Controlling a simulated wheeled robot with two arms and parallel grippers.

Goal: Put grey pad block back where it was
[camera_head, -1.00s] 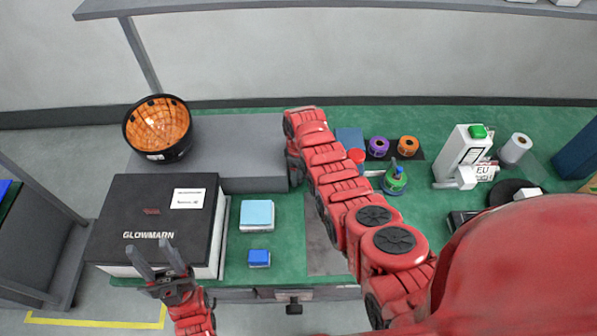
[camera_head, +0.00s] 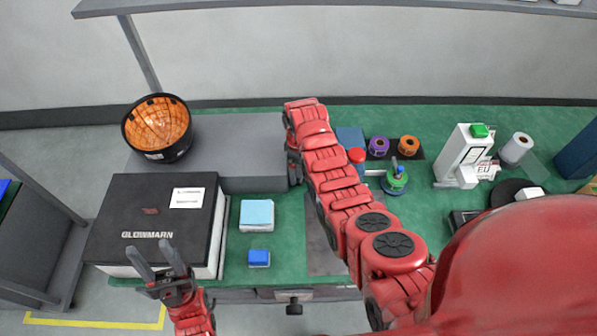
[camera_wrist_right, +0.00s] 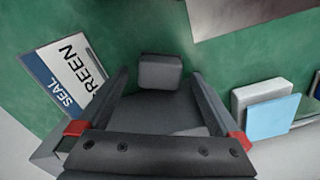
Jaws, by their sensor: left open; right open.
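In the right wrist view, a small grey block (camera_wrist_right: 160,70) rests on the green surface, beyond and between the spread fingers of my right gripper (camera_wrist_right: 160,84). The fingers are open, and I cannot tell whether they touch the block. In the head view, my right arm covers the block, and only dark parts of my right gripper (camera_head: 294,168) show beside the grey raised platform. My left gripper (camera_head: 156,256) is open and empty in front of the black GLOWMARN box.
The black box (camera_head: 133,212) and grey platform (camera_head: 240,150) stand at left, with an orange-lined bowl (camera_head: 157,128) behind. A light-blue-topped block (camera_head: 257,213) and a small blue block (camera_head: 259,258) lie right of the box. A printed SEAL card (camera_wrist_right: 65,82) is left of my right gripper.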

